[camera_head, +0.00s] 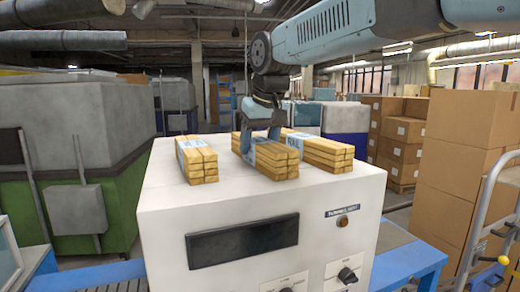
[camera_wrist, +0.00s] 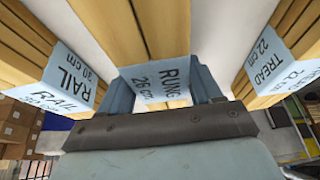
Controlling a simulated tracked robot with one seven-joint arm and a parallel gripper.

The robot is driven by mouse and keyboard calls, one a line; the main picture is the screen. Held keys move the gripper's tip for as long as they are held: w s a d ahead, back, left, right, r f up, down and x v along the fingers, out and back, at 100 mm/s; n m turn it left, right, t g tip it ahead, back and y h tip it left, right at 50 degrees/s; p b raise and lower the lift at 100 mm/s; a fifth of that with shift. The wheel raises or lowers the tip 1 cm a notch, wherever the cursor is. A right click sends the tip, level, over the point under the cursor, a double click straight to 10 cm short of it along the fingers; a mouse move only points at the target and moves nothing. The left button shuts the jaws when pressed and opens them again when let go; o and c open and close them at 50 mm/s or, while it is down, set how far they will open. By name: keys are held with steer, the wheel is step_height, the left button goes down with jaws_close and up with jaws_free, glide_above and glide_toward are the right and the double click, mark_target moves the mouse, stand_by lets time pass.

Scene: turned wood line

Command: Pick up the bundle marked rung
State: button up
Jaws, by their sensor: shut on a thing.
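The bundle marked rung (camera_head: 280,163) is a stack of pale yellow wood strips with a light blue band, the middle one of three on the white machine top. In the wrist view its band reads RUNG 26 cm (camera_wrist: 160,80). My gripper (camera_head: 260,141) comes down from above and is shut on this bundle, one finger on each side of the band. In the wrist view the fingers (camera_wrist: 164,90) press against the band's sides. The bundle looks level and at the machine top; I cannot tell if there is a gap beneath it.
The rail bundle (camera_head: 324,150) lies to the right and the tread bundle (camera_head: 198,162) to the left, both close by. In the wrist view their labels read RAIL (camera_wrist: 66,73) and TREAD (camera_wrist: 272,57). The white machine top (camera_head: 160,185) is otherwise clear. Cardboard boxes (camera_head: 465,150) stand at right.

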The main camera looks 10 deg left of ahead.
mark_target(257, 139)
steer(key=shift+r, duration=0.2)
steer(key=shift+r, duration=0.3)
step_height(257, 139, up, 3)
steer(key=shift+f, duration=0.2)
steer(key=s+r, duration=0.1)
steer(key=s+d+r, duration=0.1)
steer(key=r, duration=0.1)
steer(key=s+d+r, duration=0.1)
steer(key=r, duration=0.1)
steer(key=shift+s, duration=0.4)
steer(key=s+d+r, duration=0.4)
steer(key=s, duration=0.4)
steer(key=shift+s+d+r, duration=0.25)
steer(key=shift+d, duration=0.1)
steer(key=shift+s, duration=0.1)
